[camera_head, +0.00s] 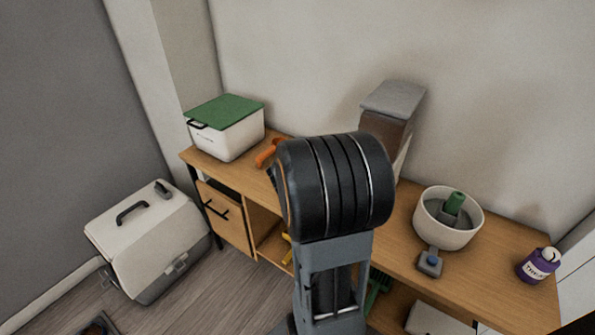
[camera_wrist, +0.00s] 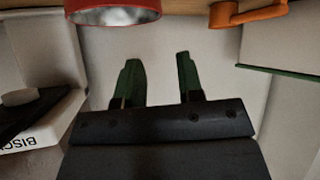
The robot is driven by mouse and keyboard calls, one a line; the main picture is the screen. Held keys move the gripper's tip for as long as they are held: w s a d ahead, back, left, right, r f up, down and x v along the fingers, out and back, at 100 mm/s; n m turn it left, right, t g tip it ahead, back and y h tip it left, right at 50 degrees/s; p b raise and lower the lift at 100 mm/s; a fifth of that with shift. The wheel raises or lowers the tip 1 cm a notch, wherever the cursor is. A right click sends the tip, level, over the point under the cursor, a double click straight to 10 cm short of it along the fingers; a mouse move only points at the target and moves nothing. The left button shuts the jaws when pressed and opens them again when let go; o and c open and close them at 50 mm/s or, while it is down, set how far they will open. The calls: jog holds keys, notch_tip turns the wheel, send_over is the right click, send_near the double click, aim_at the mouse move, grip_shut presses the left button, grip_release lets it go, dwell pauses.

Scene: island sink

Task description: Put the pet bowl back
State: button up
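A red bowl with a shiny metal inside (camera_wrist: 112,13) shows at the top edge of the wrist view, partly cut off. It looks like a pet bowl. My gripper (camera_wrist: 158,62) is open, its two green fingers apart with nothing between them, and the red bowl lies beyond the fingertips to the upper left. In the head view my own arm hides the gripper and the red bowl. I cannot tell which bowl is the task's.
A white box with a green lid (camera_head: 228,145) and an orange object (camera_head: 266,153) are on the desk's left. A grey-topped container (camera_head: 392,98) stands behind my arm. A purple tub (camera_head: 538,264) is at far right. A pet carrier (camera_head: 150,237) stands on the floor.

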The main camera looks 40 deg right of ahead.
jog(key=s+a+r+n+g+y, duration=0.1)
jog(key=s+a+n+y, duration=0.1)
jog(key=a, duration=0.7)
jog(key=s+a+r+n+g+y, duration=0.1)
jog(key=s+a+n+y, duration=0.2)
jog(key=s+a, duration=0.3)
jog(key=a+n, duration=0.1)
jog(key=a, duration=0.2)
jog(key=shift+s+a+r+g, duration=0.15)
jog(key=shift+s+r+g, duration=0.1)
jog(key=shift+g, duration=0.15)
jog(key=shift+o, duration=0.3)
jog(key=s+a+n+y, duration=0.2)
jog(key=a+n+y, duration=0.1)
jog(key=a, duration=0.6)
jog(key=shift+s+r+n+y, duration=0.15)
jog(key=shift+s+n+y, duration=0.25)
jog(key=shift+y, duration=0.2)
